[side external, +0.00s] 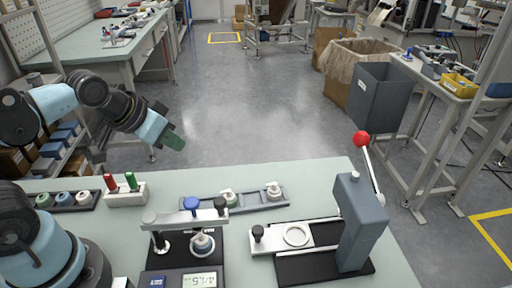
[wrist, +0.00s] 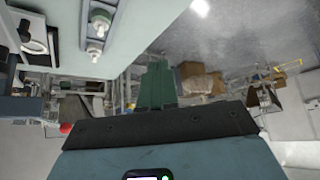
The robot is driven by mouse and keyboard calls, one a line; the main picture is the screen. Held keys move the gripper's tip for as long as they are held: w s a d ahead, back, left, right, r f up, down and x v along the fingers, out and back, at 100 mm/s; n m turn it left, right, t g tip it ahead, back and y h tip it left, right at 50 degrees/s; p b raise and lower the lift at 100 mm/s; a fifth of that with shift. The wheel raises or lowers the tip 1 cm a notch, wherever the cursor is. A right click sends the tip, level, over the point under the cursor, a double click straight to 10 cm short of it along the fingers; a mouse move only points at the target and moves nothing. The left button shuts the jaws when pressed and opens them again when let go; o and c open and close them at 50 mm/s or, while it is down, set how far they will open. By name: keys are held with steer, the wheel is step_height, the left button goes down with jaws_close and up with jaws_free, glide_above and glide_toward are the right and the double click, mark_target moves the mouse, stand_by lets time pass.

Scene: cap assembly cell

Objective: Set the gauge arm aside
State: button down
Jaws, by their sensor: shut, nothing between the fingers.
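The gauge (side external: 170,262) stands on the table at the front, with a black base and a digital display. Its light metal gauge arm (side external: 172,216) lies across above the base, with a blue knob on top and a black knob at its right end. A round pale part (side external: 203,243) sits on the base below and in front of the arm. My gripper (side external: 175,142) is raised beyond the table's back edge, well apart from the gauge. Its green fingers (wrist: 158,85) are shut and empty in the wrist view. The gauge is not clearly seen there.
A press (side external: 360,225) with a red-balled lever stands right of the gauge. A grey rail (side external: 262,205) with pale caps lies behind it. A white block (side external: 126,197) with red and green pegs and a dark tray (side external: 52,208) of caps are at left.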

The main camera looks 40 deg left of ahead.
steer(key=c, duration=1.8)
jaws_free()
steer(key=shift+o, duration=1)
steer(key=shift+d+r, duration=0.1)
steer(key=shift+d, duration=0.05)
steer(key=o, duration=0.6)
steer(key=d+r+m+g, duration=0.1)
steer(key=d, duration=0.1)
steer(key=d+r+m+g, duration=0.1)
steer(key=d+r, duration=0.1)
steer(key=d+r+m+g+h, duration=0.1)
steer(key=d, duration=0.1)
steer(key=shift+w+d+r+m, duration=0.1)
steer(key=shift+d+r+m, duration=0.05)
steer(key=shift+d+m, duration=0.2)
step_height(320, 180, up, 7)
steer(key=m+g, duration=0.4)
steer(key=m, duration=0.1)
glide_above(220, 200)
steer(key=y, duration=0.1)
step_height(220, 200, down, 12)
jaws_close()
